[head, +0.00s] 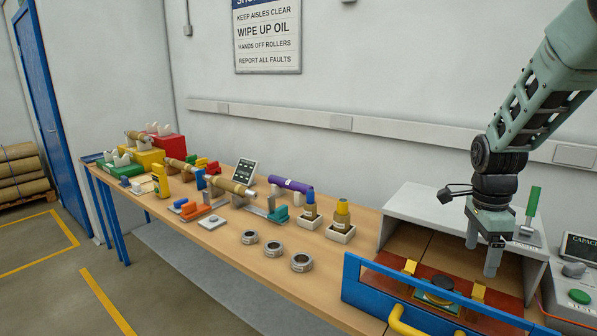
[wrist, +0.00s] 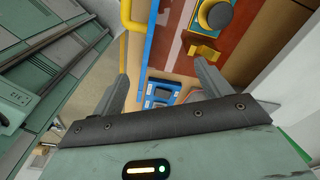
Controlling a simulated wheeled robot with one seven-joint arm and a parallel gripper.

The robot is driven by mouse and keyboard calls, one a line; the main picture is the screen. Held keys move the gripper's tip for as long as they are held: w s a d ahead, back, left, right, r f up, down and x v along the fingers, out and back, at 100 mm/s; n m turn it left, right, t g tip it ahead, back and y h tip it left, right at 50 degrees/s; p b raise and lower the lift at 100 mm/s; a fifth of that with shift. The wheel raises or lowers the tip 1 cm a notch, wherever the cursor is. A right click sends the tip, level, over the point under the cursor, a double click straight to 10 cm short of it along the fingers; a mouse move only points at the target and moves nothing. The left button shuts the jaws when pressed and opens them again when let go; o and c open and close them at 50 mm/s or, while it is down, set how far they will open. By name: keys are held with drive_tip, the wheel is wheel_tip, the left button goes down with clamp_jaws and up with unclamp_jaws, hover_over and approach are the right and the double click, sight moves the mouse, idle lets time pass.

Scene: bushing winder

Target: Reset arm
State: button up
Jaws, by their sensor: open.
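My gripper (head: 483,258) hangs from my arm at the right of the head view, fingers pointing down. It is above the right side of the open-fronted station with the blue front frame (head: 362,293). In the wrist view my gripper (wrist: 165,85) shows its two fingers spread apart with nothing between them. Beyond the fingers the wrist view shows the blue frame (wrist: 151,58), a yellow handle (wrist: 126,14), a yellow clamp block (wrist: 203,52) and a dark round part (wrist: 216,14) on a red-brown plate.
The white housing (head: 412,205) stands close behind my gripper. A green-handled lever (head: 531,202) and a box with a green button (head: 579,297) are at its right. Left along the bench (head: 215,238) lie several metal rings, a purple roll (head: 287,184) and coloured fixtures.

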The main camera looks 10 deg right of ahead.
drive_tip(key=s+a+f+n+y+b, duration=0.1)
drive_tip(key=a+f+n+b, duration=0.1)
drive_tip(key=a+n, duration=0.65)
drive_tip(key=s+a+f+n+b, duration=0.1)
drive_tip(key=s+a+n+b, duration=0.3)
drive_tip(key=a, duration=0.8)
drive_tip(key=s+a+f+n+b, duration=0.2)
drive_tip(key=s+a+f+n, duration=0.2)
drive_tip(key=s+a+n, duration=1)
drive_tip(key=n, duration=0.4)
drive_tip(key=shift+f+t+b, duration=0.15)
drive_tip(key=shift+t+b, duration=0.15)
drive_tip(key=shift+b, duration=0.1)
drive_tip(key=shift+c, duration=0.4)
